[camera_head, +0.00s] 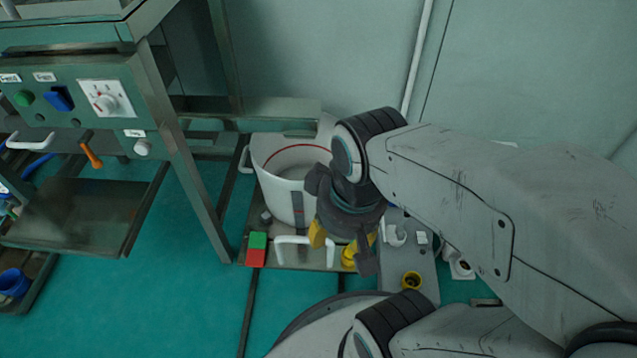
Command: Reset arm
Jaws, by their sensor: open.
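My arm reaches in from the right side of the head camera view. I see nothing held between the fingers. The gripper is in front of the right side of a white pot (282,192) and hides part of it. Whether it touches anything below cannot be told.
A green control panel (66,98) with knobs stands at the left, above a metal tray (75,213). Open floor lies at lower left.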

